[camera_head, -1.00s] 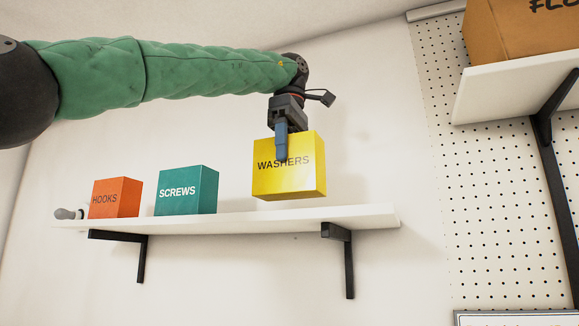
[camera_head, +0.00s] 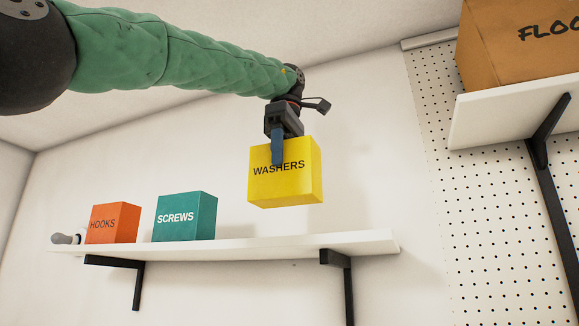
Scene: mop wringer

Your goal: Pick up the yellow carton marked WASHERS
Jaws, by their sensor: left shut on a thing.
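The yellow carton marked WASHERS (camera_head: 285,187) hangs in the air above the right part of the white shelf (camera_head: 300,245), with a clear gap beneath it. My left gripper (camera_head: 278,150) comes down from above and is shut on the carton. One blue finger lies against the carton's front face and covers a little of the lettering. The other finger is hidden behind the carton. My right gripper is not in view.
A teal SCREWS box (camera_head: 184,217) and an orange HOOKS box (camera_head: 113,223) stand on the shelf at left, beside a grey rounded object (camera_head: 66,239). At upper right, a cardboard box (camera_head: 520,45) sits on a higher white shelf (camera_head: 510,110) before pegboard.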

